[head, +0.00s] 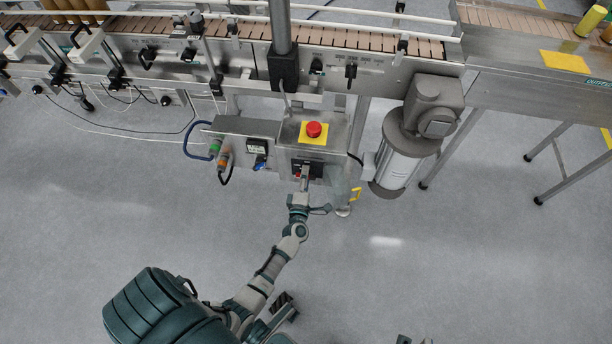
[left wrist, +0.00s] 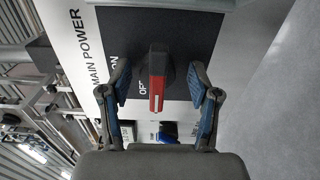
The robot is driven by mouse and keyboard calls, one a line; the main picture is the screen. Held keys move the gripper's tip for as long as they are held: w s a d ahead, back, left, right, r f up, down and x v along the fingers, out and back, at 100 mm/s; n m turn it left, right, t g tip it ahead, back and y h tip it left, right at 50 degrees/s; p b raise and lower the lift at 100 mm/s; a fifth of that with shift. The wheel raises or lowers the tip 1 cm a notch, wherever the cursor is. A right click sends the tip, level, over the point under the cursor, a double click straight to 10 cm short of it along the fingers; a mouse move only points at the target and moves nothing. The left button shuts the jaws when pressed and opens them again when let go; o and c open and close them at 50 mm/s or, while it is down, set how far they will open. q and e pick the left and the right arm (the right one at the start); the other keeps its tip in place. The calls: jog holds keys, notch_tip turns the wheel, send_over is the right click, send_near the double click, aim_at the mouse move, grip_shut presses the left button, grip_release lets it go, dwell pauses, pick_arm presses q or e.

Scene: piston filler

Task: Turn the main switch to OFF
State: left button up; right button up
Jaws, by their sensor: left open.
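My left gripper (left wrist: 161,92) is open, one finger on each side of the handle, with a visible gap on both sides. In the head view my left gripper (head: 304,178) is at the front of the control box, largely covering the switch. Small dark tips at the bottom edge of the head view may be my right gripper.
A red emergency button (head: 314,130) on a yellow plate sits on top of the control box. A grey motor (head: 398,152) hangs to its right; connectors with cables (head: 220,155) are to its left. The conveyor (head: 340,38) runs behind. The floor in front is clear.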

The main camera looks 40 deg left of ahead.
pick_arm(q)
jog(key=v, duration=1.2)
jog(key=shift+a, duration=0.1)
